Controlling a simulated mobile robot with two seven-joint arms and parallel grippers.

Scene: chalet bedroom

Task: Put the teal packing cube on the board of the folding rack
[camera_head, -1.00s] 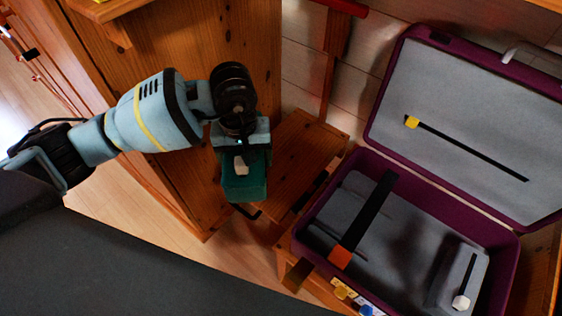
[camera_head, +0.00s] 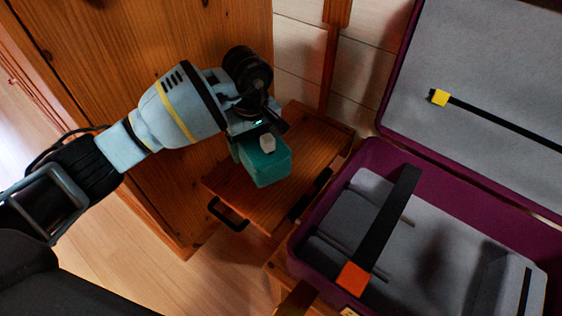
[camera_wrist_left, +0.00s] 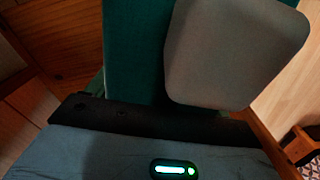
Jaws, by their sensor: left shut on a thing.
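The teal packing cube (camera_head: 266,168) is held by my left gripper (camera_head: 262,138), which is shut on it. A pale grey tab shows on the cube's upper face. In the head view the cube appears over the wooden board of the folding rack (camera_head: 300,150); I cannot tell whether it touches the board. In the left wrist view the teal cube (camera_wrist_left: 133,45) fills the upper middle, with the large grey tab (camera_wrist_left: 235,50) in front of it. The fingertips are mostly hidden. My right gripper is not in view.
An open purple suitcase (camera_head: 375,155) with grey lining lies to the right of the board. An orange-ended black strap (camera_head: 385,225) crosses it. A wooden cabinet (camera_head: 160,60) stands behind and left of the board. A black handle (camera_head: 228,214) is at the board's front edge.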

